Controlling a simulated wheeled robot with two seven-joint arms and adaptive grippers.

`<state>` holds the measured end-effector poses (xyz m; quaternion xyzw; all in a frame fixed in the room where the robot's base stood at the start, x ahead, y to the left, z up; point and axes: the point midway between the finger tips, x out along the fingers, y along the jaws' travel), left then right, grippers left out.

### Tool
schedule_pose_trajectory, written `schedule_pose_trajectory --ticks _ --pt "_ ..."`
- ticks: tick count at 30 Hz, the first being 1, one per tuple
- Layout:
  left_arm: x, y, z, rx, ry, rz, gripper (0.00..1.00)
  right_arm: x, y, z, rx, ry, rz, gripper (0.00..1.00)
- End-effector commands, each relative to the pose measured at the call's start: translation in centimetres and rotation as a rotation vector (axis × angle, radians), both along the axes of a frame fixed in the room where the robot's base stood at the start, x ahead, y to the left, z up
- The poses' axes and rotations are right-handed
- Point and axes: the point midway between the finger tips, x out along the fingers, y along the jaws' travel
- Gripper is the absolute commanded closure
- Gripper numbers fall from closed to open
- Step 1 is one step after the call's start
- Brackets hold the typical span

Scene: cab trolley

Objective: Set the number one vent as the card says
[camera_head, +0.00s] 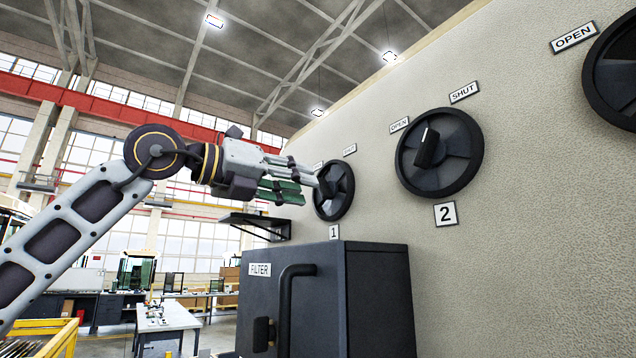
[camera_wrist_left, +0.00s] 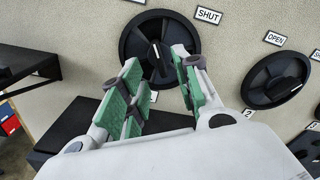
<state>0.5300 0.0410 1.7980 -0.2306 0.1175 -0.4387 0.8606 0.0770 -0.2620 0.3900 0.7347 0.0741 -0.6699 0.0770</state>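The number one vent (camera_head: 345,188) is a round black dial on the beige wall, with a "1" plate below it and a SHUT label at its upper right. In the left wrist view, the dial (camera_wrist_left: 137,42) has a raised bar handle with a white line, pointing nearly straight up. My left gripper (camera_head: 308,186) is open in front of this dial. Its green-padded fingers also show in the wrist view (camera_wrist_left: 157,62), apart, on either side of the handle; I cannot tell whether they touch it. The card is not visible. My right gripper is not in view.
The number two vent (camera_head: 464,152) is to the right, with another dial (camera_head: 612,75) beyond it. A dark FILTER box (camera_head: 380,300) with a bar handle juts out below vent one. A black shelf (camera_head: 255,222) is left of it.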

Motion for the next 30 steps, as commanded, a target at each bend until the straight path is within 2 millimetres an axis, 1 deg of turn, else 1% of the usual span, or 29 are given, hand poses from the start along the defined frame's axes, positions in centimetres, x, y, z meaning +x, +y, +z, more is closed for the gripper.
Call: schedule_pose_trajectory --ticks 1,6,12,18,25,26,30 --pt "0.4 -0.6 0.2 0.000 0.001 -0.001 0.68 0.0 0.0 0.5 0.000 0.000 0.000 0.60" --pt "1.7 -2.3 0.2 0.000 0.002 -0.001 0.68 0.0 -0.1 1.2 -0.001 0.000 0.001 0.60" --pt "2.6 -3.6 0.1 0.000 0.002 -0.001 0.68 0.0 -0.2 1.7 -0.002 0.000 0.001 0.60" --pt "3.0 -4.0 0.0 -0.001 0.002 0.001 0.68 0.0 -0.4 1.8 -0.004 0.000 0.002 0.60" --pt "3.0 -4.1 0.0 0.000 0.001 0.001 0.68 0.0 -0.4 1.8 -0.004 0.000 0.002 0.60" --pt "3.0 -4.1 0.0 0.000 0.001 0.001 0.69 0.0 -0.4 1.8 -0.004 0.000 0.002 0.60" --pt "3.0 -4.0 0.0 -0.001 0.001 0.000 0.87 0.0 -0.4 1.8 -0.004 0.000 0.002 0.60"
